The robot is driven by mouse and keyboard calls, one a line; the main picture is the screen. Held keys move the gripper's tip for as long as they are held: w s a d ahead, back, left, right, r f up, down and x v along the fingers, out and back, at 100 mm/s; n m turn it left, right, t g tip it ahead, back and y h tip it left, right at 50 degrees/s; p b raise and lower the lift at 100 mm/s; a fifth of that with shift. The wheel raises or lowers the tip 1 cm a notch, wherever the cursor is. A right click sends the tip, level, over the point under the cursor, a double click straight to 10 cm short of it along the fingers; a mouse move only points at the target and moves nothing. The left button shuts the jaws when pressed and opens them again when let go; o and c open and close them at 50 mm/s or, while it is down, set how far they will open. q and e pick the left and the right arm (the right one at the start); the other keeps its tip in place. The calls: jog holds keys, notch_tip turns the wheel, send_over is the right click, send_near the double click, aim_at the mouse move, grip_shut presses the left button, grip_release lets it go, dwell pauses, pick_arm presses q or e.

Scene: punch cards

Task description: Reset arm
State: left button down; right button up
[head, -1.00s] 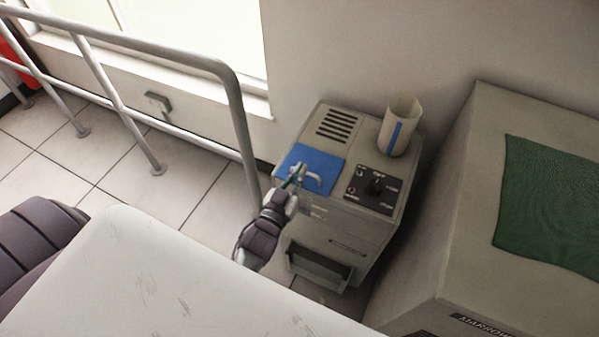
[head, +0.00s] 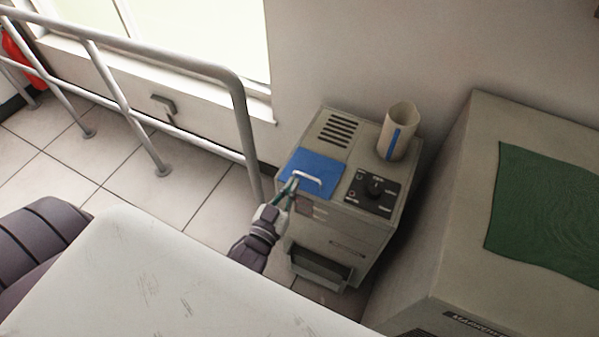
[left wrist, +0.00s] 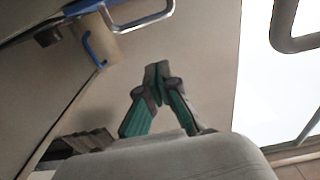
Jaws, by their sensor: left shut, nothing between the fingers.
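My left gripper (head: 290,187) is at the near edge of the blue panel on top of a beige machine, close to its pale handle. In the left wrist view its green fingers (left wrist: 157,75) are closed together with nothing between them. The blue panel (head: 318,163) lies flat on the machine. The handle (head: 308,177) shows in the left wrist view (left wrist: 140,20) beyond the fingertips and apart from them. My right gripper is not in view.
The beige machine (head: 345,235) has a black knob panel (head: 372,190) and a cup with a blue stripe (head: 397,132) on top. A metal railing (head: 240,120) stands at left. A larger cabinet (head: 450,230) with a green cloth (head: 545,215) is at right.

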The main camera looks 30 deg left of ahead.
pick_arm(q)
jog(key=s+d+f+g+p, duration=0.1)
jog(key=s+f+g, duration=0.3)
jog(key=f, duration=0.5)
jog(key=s+d+f+m+g+h, duration=0.1)
jog(key=s+f+g, duration=0.1)
jog(key=s+f, duration=0.55)
jog(key=s+d+f+g+p, duration=0.1)
jog(key=s+f+g, duration=0.2)
jog(key=f, duration=0.8)
jog(key=s+a+f+g, duration=0.1)
jog(key=s+f+g, duration=0.2)
jog(key=s, duration=0.4)
jog(key=s+a+f+m+g, duration=0.1)
jog(key=s+a+f+g, duration=0.1)
jog(key=s+f, duration=0.3)
jog(key=s+a+f+g+y, duration=0.1)
jog(key=s+f+g, duration=0.2)
jog(key=s, duration=0.6)
jog(key=shift+s+a+f+g+p, duration=0.35)
jog(key=shift+f+p, duration=0.1)
jog(key=shift+f, duration=0.1)
jog(key=c, duration=1.9)
grip_release()
